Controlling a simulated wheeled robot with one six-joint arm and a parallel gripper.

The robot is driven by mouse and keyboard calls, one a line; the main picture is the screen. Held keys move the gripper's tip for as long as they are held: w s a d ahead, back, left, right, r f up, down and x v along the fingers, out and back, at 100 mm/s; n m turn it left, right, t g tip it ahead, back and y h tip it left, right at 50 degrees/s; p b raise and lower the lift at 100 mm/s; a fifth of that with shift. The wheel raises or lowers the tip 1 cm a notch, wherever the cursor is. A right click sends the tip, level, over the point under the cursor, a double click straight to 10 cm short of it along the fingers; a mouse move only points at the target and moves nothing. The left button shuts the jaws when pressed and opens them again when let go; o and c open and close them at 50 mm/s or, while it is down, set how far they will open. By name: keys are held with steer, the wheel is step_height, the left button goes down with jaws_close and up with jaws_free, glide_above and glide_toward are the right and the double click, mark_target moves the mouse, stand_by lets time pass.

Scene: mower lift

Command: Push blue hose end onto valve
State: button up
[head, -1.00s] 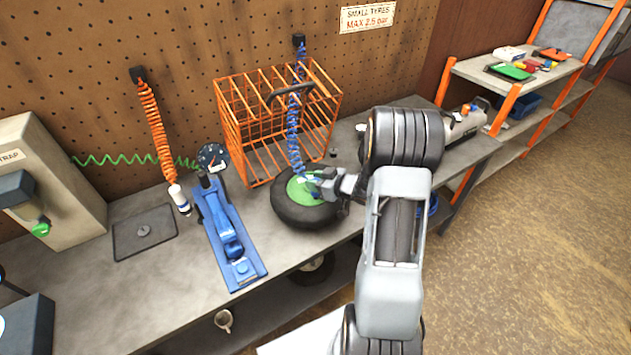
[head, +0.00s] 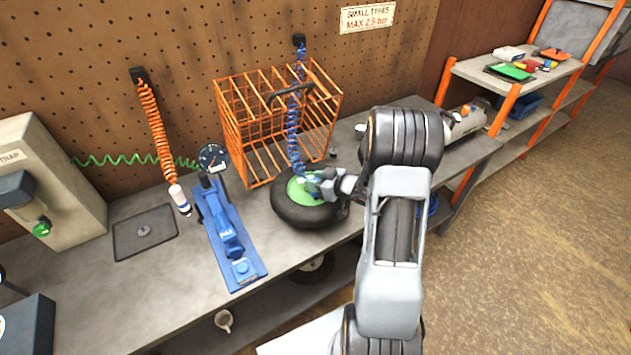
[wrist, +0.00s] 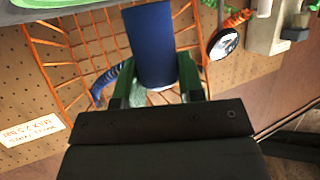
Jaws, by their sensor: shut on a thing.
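The blue coiled hose (head: 293,135) hangs from a black wall hook at the back and runs down to the small tyre with a green hub (head: 300,190) on the bench. My gripper (head: 318,182) is at the hub, reaching in from the right. In the wrist view my gripper (wrist: 153,92) is shut on the blue hose end (wrist: 150,45), with a finger on each side. The blue coil (wrist: 115,82) trails off to the left behind it. The green hub (wrist: 50,3) shows at the top left edge. The valve is hidden, so I cannot tell whether the hose end touches it.
An orange wire cage (head: 262,125) stands close behind the tyre. A blue foot pump with a gauge (head: 228,235) lies to its left, near an orange coiled hose (head: 155,130). A flat dark tray (head: 145,232) is farther left. The bench front is clear.

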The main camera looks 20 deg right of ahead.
steer(key=shift+f+b, duration=0.6)
steer(key=shift+f, duration=0.2)
steer(key=o, duration=0.7)
steer(key=shift+p+v, duration=2.2)
steer(key=shift+v, duration=2.3)
steer(key=shift+p+v, duration=0.4)
steer(key=shift+v, duration=0.6)
